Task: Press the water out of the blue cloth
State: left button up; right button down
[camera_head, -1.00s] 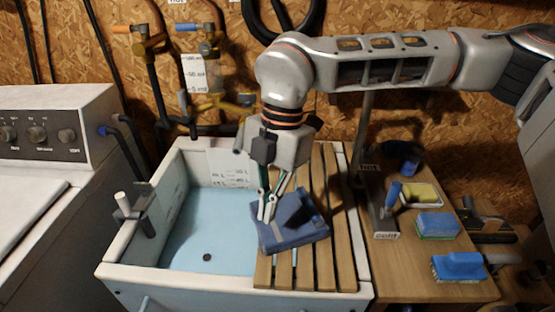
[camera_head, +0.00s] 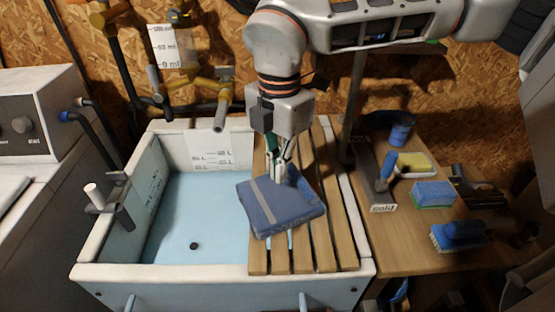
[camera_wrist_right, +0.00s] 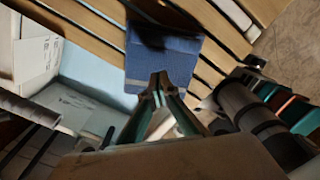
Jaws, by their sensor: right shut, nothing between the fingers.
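The blue cloth (camera_head: 285,215), folded into a thick square with a paler stripe, lies on the wooden slats (camera_head: 325,200) over the right part of the sink (camera_head: 105,235). Its left edge reaches out past the slats over the basin. My right gripper (camera_head: 281,178) is shut and empty, pointing down at the back part of the cloth. Whether its tips touch the cloth I cannot tell. In the right wrist view the shut fingertips (camera_wrist_right: 163,78) stand in front of the blue cloth (camera_wrist_right: 165,50). My left gripper is not in view.
A brass tap (camera_head: 223,100) hangs over the back of the sink. The basin looks empty around its dark drain (camera_head: 194,246). On the wooden table at right are a yellow sponge (camera_head: 413,161), a blue-green sponge (camera_head: 433,194) and a blue brush (camera_head: 458,235).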

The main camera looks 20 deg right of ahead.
aim_at(279, 194)
jog(key=shift+f, duration=0.3)
jog(key=shift+r, duration=0.1)
jog(key=shift+f, duration=0.7)
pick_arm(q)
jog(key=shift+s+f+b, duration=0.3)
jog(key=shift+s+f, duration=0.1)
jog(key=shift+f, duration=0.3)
pick_arm(e)
jog(key=shift+f, duration=0.1)
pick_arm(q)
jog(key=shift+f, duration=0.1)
pick_arm(e)
jog(key=shift+f, duration=0.25)
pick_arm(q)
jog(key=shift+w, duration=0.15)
pick_arm(e)
jog(key=shift+f, duration=0.25)
jog(key=shift+f, duration=0.3)
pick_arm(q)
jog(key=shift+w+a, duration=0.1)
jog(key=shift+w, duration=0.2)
pick_arm(e)
jog(key=shift+f, duration=0.15)
pick_arm(q)
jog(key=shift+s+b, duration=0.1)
jog(key=shift+b, duration=0.2)
pick_arm(e)
jog(key=shift+f, duration=0.2)
